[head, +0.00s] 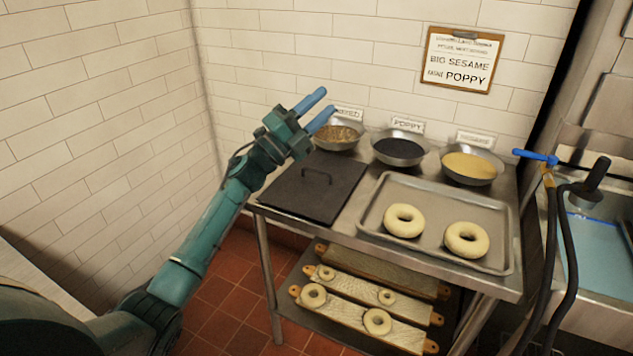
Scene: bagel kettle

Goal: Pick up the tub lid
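The tub lid (305,203) is a dark, flat, rectangular plate with a raised bar handle (317,174) near its far side. It lies flat at the left end of the steel table. What is beneath it is hidden. My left gripper (328,99) is above the far side of the lid, in front of the back wall and near the seed bowls. Its two blue fingers are apart with nothing between them. It appears clear of the lid and handle. My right gripper is not in view.
A metal tray (435,227) with two bagels stands right of the lid. Bowls of mixed seeds (340,133), poppy (400,147) and sesame (470,166) line the back. Boards with bagels (345,302) lie on the lower shelf. A blue-handled valve (535,157) and dark hoses are at right.

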